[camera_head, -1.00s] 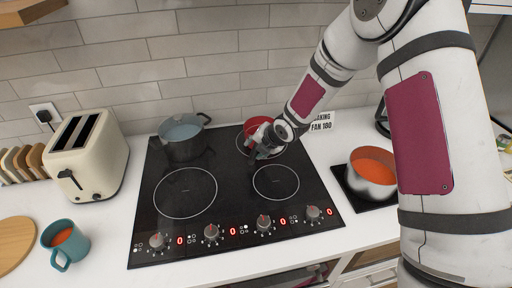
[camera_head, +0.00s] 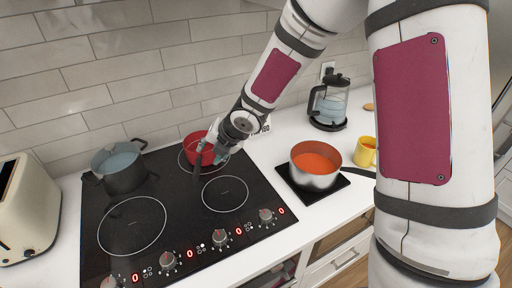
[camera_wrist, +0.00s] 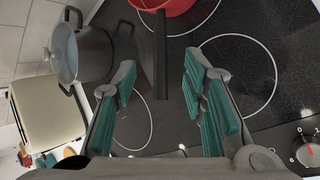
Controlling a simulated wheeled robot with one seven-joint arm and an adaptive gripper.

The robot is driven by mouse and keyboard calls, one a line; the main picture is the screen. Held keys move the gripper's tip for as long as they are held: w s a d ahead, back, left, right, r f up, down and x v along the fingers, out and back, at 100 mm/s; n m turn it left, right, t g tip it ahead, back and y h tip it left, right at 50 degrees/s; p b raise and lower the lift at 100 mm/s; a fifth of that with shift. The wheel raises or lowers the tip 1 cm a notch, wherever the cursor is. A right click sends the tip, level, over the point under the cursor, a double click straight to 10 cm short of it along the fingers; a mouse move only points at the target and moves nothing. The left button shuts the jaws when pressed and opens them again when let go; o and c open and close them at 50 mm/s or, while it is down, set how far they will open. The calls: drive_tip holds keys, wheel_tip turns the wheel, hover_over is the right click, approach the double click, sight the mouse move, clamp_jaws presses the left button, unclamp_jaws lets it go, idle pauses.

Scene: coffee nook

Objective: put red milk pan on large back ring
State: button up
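The red milk pan (camera_head: 196,147) is at the back right of the black cooktop, on the back right ring (camera_head: 184,161). It looks set toward the rear of that ring, partly hidden by my gripper (camera_head: 210,162). In the wrist view, the red pan (camera_wrist: 170,4) shows at the top edge, and its dark handle (camera_wrist: 160,62) points toward me. My gripper (camera_wrist: 160,78) is open, with its teal-padded fingers on either side of the handle and a gap on both sides.
The front left ring (camera_head: 132,225) and front right ring (camera_head: 225,193) are bare. A steel pan (camera_head: 314,170) of orange soup sits on a black mat right of the cooktop. A toaster (camera_head: 25,215) is at left.

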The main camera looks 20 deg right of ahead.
drive_tip(key=s+d+r+m+h, duration=0.6)
drive_tip(key=s+d+r+m, duration=0.3)
drive_tip(key=d+r+m, duration=0.45)
drive_tip(key=s+r+m, duration=0.4)
drive_tip(key=s+m, duration=0.4)
drive_tip(key=s, duration=0.2)
drive_tip(key=s+r+m+y, duration=0.1)
drive_tip(key=s+r+m, duration=0.2)
drive_tip(key=s+m, duration=0.6)
drive_tip(key=shift+s+d+r+g+y, duration=0.3)
drive_tip(key=shift+s+r+g, duration=0.1)
drive_tip(key=shift+s, duration=0.8)
drive_tip(key=shift+s, duration=0.1)
